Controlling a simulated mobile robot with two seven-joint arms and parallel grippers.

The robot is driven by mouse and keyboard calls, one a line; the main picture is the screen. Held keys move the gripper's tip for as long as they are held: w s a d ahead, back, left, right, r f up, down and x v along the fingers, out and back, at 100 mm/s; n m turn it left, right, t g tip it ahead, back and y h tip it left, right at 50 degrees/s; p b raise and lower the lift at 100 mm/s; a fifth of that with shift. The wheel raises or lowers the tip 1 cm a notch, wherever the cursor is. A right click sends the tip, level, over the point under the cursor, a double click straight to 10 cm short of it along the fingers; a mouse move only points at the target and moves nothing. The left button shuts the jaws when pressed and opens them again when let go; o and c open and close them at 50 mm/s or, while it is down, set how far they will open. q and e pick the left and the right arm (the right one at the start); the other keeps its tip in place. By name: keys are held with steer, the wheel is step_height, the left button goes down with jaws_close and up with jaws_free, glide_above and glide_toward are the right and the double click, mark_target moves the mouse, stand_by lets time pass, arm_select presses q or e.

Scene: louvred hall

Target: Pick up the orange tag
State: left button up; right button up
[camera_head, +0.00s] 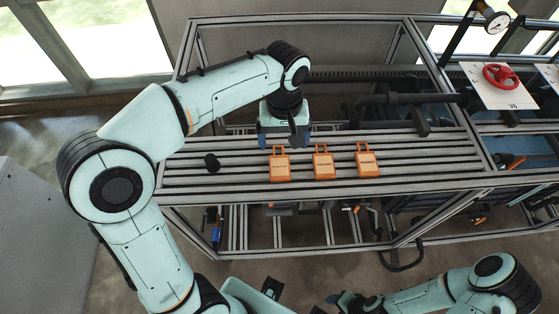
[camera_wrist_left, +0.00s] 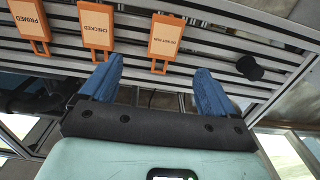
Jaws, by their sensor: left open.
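Three orange tags with loop handles lie in a row on the slatted bench: the left tag (camera_head: 280,170), the middle tag (camera_head: 323,166) and the right tag (camera_head: 368,164). In the left wrist view the order is reversed: the tag nearest the black knob (camera_wrist_left: 164,44), one marked CHECKED (camera_wrist_left: 97,27) and one marked PRIMED (camera_wrist_left: 30,22). My left gripper (camera_head: 285,140) is open and empty just behind the left tag. Its blue fingers (camera_wrist_left: 158,70) point toward that tag, apart from it. My right gripper (camera_head: 347,301) is low at the bottom edge, its jaws unclear.
A black knob (camera_head: 212,162) stands on the slats left of the tags; it also shows in the wrist view (camera_wrist_left: 250,68). Metal frame posts surround the bench. A red handwheel (camera_head: 500,77) on a white panel is at the right. Slats right of the tags are clear.

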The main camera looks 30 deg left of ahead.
arm_select(q)
glide_above(280, 166)
steer(key=f, duration=0.4)
steer(key=shift+s+d+f+b, duration=0.1)
steer(key=shift+d+f+b, duration=0.2)
steer(key=shift+d+f, duration=0.1)
steer(key=shift+a+f, duration=0.25)
steer(key=shift+f, duration=1.25)
steer(key=shift+a+f, duration=0.2)
steer(key=shift+f, duration=1.3)
steer(key=c, duration=1.1)
